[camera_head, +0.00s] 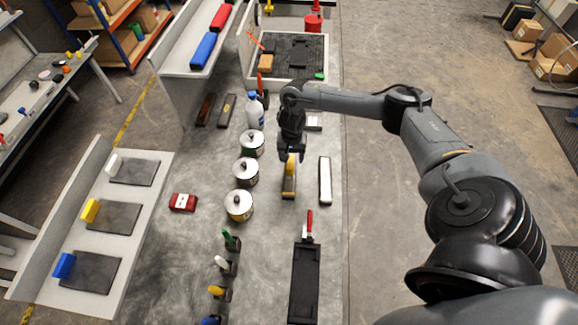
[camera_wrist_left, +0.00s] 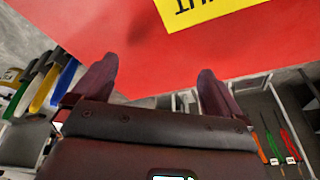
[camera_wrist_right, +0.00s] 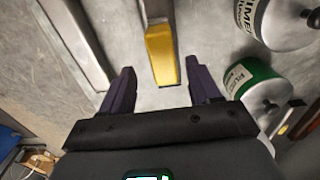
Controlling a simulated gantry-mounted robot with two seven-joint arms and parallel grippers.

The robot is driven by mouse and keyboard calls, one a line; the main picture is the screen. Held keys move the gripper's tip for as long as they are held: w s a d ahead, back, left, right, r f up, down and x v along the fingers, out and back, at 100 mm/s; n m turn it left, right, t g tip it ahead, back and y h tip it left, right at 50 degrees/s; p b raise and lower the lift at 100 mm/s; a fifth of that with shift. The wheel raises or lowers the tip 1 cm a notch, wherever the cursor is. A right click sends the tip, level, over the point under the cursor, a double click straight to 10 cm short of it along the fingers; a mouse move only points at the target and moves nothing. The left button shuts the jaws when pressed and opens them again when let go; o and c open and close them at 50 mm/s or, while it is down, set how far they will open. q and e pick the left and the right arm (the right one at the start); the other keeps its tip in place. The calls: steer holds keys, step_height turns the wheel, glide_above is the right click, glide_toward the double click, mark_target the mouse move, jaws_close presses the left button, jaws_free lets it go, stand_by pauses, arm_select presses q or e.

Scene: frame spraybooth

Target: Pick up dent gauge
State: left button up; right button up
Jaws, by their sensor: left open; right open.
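No label picks out the dent gauge. A narrow tool with a yellow end (camera_head: 290,167) lies on the grey bench below my right gripper (camera_head: 291,154) in the head view. Its yellow end also shows in the right wrist view (camera_wrist_right: 162,55), just beyond and between the fingertips of my right gripper (camera_wrist_right: 160,78), which is open and empty. A pale bar (camera_head: 325,181) lies to its right. My left gripper (camera_wrist_left: 152,75) is open and empty in its wrist view, facing a red surface (camera_wrist_left: 110,30) with a yellow label; it is outside the head view.
Several paint cans (camera_head: 245,172) stand left of the yellow-ended tool. A white bottle (camera_head: 254,111) stands behind them. A black tray (camera_head: 305,285) and a red-handled tool (camera_head: 309,222) lie nearer. A red box (camera_head: 183,202) sits on clear bench at left.

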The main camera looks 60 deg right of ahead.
mark_target(290, 162)
arm_select(q)
steer(key=shift+d, duration=0.1)
arm_select(e)
steer(key=f, duration=0.4)
steer(key=shift+a+f, duration=0.1)
steer(key=shift+a, duration=0.25)
arm_select(q)
steer(key=shift+d, duration=0.1)
arm_select(e)
steer(key=shift+f, duration=0.6)
arm_select(q)
steer(key=shift+a, duration=0.2)
arm_select(e)
jaws_close()
steer(key=shift+w+r, duration=0.1)
steer(key=shift+r, duration=0.05)
